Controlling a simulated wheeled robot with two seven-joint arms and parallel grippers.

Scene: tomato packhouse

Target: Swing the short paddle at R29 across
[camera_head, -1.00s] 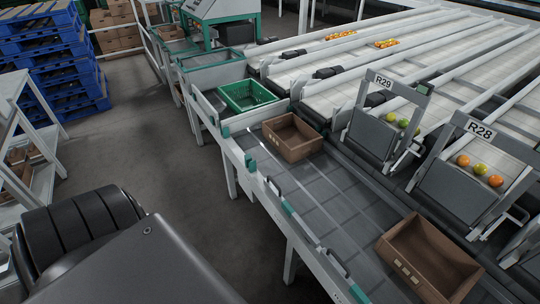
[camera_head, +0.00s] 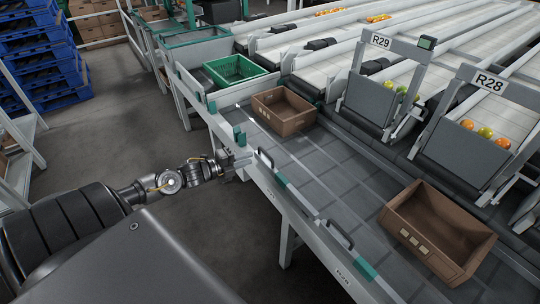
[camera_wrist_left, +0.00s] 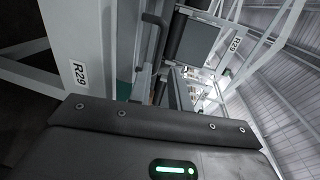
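The R29 sign (camera_head: 381,41) stands on a grey frame at the lane end, above a dark panel (camera_head: 371,100). A short black handle (camera_head: 265,158) sits on the near rail, across the belt from R29; I cannot tell for sure that it is the short paddle. In the left wrist view a dark bent bar (camera_wrist_left: 155,20) is ahead, close to an R29 label (camera_wrist_left: 79,73). My left gripper (camera_head: 242,168) is just outside the rail, left of the handle and apparently apart from it. Its fingers (camera_wrist_left: 162,88) look parted and empty. My right gripper is out of view.
Brown crates (camera_head: 284,127) (camera_head: 408,251) sit on the grey belt (camera_head: 325,165). A green crate (camera_head: 235,82) is beyond. A second black handle (camera_head: 340,234) is nearer on the rail. The R28 frame (camera_head: 489,82) stands right of R29. The floor left of the rail is clear.

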